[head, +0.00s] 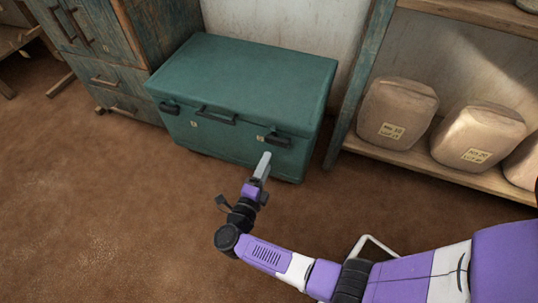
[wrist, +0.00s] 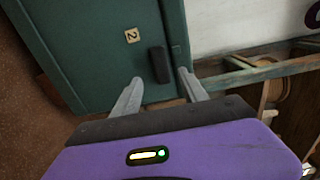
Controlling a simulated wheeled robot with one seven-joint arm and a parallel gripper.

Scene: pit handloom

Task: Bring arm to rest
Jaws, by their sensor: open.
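My gripper (head: 265,163) is at the end of my purple and white arm, in front of the teal chest's front face in the head view. In the wrist view my gripper (wrist: 160,85) has its two grey fingers spread apart, with nothing held between them. Beyond the fingertips is a black latch (wrist: 158,65) on the teal chest; I cannot tell whether a finger touches it. The teal chest (head: 250,75) stands on the floor with its lid closed. A small tag marked 2 (wrist: 132,36) is on its front.
A weathered blue-green cabinet (head: 105,60) stands left of the chest. A wooden shelf (head: 400,160) on the right holds several wrapped tan bundles (head: 397,108). The brown earth floor (head: 110,220) is clear at the front left.

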